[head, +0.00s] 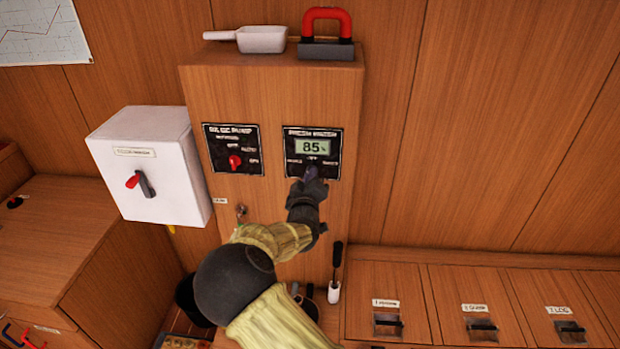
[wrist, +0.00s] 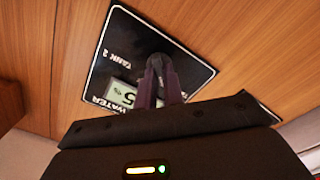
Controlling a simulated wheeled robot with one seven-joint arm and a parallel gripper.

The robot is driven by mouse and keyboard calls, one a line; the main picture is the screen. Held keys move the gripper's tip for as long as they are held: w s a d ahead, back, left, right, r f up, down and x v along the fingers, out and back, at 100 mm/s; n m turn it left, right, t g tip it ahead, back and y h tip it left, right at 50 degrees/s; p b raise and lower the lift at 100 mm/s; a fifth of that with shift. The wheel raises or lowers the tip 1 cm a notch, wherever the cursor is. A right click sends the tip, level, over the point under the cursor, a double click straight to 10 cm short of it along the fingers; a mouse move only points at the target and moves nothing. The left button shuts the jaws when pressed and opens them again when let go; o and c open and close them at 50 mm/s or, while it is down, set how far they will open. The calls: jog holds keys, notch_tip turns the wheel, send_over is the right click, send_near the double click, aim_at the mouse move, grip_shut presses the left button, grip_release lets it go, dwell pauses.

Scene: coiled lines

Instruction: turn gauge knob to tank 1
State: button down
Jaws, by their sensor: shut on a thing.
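The black fresh water gauge panel (head: 328,135) is on the upper right of the wooden cabinet front. Its display (head: 313,147) reads 85%. Small labels flank the knob position, too blurred in the head view to read surely. In the wrist view the panel (wrist: 112,48) is tilted, with a "TANK 2" label readable at its left. My gripper (head: 311,176) is at the panel's lower middle, its fingers (wrist: 158,66) closed together against the panel face. It is shut on the gauge knob, which the fingers hide, so its pointing direction cannot be told.
A bilge pump panel (head: 222,136) with a red knob (head: 235,161) is to the left. A white box (head: 150,185) with a red-and-grey switch hangs further left. A scoop (head: 262,39) and a red-handled block (head: 326,50) stand on the cabinet. Labelled drawers (head: 387,280) are at lower right.

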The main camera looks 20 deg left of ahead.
jog(key=c, duration=1.5)
grip_release()
jog(key=b+v, duration=0.2)
jog(key=v, duration=1.5)
jog(key=shift+s+d, duration=0.1)
jog(key=shift+s, duration=0.1)
